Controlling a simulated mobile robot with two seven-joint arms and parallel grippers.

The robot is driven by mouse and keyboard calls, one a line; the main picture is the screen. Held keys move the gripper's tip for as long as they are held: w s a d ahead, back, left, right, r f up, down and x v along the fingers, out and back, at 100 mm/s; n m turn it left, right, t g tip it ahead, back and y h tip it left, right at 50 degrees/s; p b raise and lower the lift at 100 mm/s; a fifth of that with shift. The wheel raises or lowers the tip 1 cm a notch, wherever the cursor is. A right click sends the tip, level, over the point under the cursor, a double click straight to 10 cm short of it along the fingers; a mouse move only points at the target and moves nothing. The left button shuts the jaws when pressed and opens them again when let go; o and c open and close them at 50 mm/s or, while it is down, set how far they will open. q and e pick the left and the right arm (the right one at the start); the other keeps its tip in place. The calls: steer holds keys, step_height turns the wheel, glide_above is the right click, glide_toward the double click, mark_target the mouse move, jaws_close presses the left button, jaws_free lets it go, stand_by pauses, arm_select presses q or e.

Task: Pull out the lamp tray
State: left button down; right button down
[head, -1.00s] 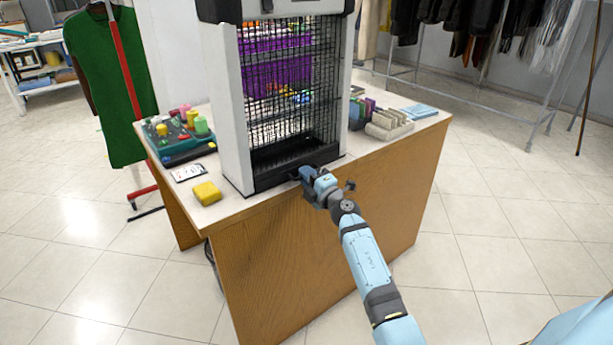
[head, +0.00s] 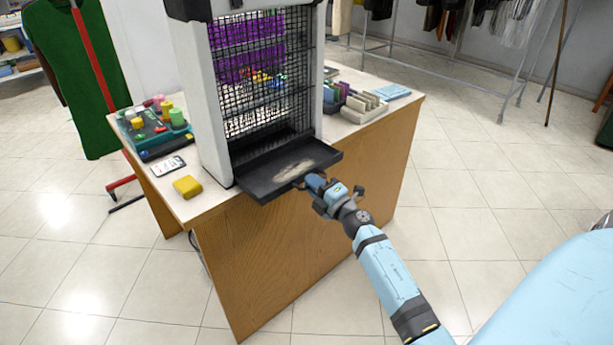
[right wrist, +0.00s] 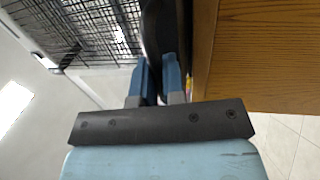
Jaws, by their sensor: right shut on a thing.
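The lamp tray (head: 292,168) is a dark, shallow tray at the base of the tall white-framed cage (head: 212,130). It sticks out over the table's front edge, and a pale greyish patch lies on its floor. My right gripper (head: 308,184) is shut on the tray's front edge, near the middle. In the right wrist view, the two blue fingers (right wrist: 159,82) straddle the dark tray edge (right wrist: 153,40). My left gripper is not in view.
The cage stands on a wooden table (head: 290,250). A yellow block (head: 187,187), a white card (head: 168,166) and a teal box with colourful pieces (head: 150,135) are left of it. Beige racks (head: 362,107) are to the right. The tiled floor in front is open.

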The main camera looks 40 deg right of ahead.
steer(key=c, duration=1.5)
jaws_free()
steer(key=s, duration=0.4)
steer(key=s+f, duration=0.1)
steer(key=s, duration=0.4)
steer(key=s+d+f, duration=0.1)
steer(key=s, duration=0.3)
steer(key=shift+s+f, duration=0.2)
steer(key=shift+f, duration=0.05)
